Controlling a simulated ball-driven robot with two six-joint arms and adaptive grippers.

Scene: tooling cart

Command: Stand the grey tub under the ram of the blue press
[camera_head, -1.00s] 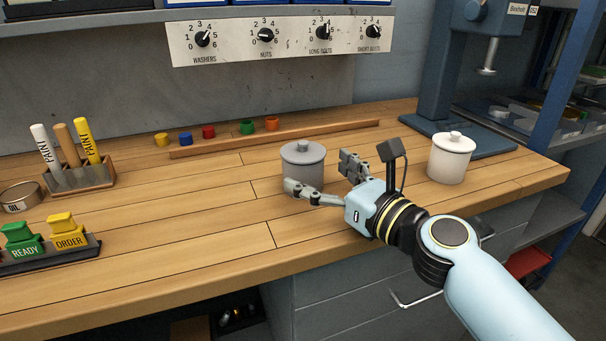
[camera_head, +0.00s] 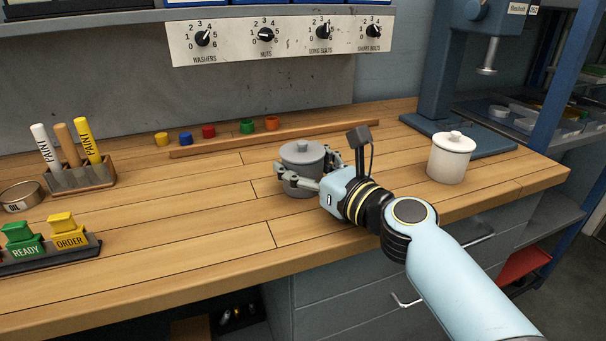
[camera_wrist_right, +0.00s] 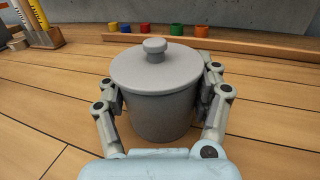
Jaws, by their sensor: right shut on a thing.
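The grey tub (camera_head: 303,158), lidded with a round knob, stands upright on the wooden bench in the head view. My right gripper (camera_head: 300,180) is shut around its body, one finger on each side. In the right wrist view the tub (camera_wrist_right: 158,90) fills the middle, between the fingers of the right gripper (camera_wrist_right: 160,105). The blue press (camera_head: 443,70) stands at the back right of the bench. Its metal ram (camera_head: 488,58) hangs above the blue base plate (camera_head: 480,141), and the space under the ram looks empty. My left gripper is not in view.
A white lidded tub (camera_head: 450,158) stands on the bench between the grey tub and the press base. A wooden strip (camera_head: 275,140) with coloured cups lies behind the grey tub. A marker holder (camera_head: 82,177) and a stamp tray (camera_head: 50,255) are at left.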

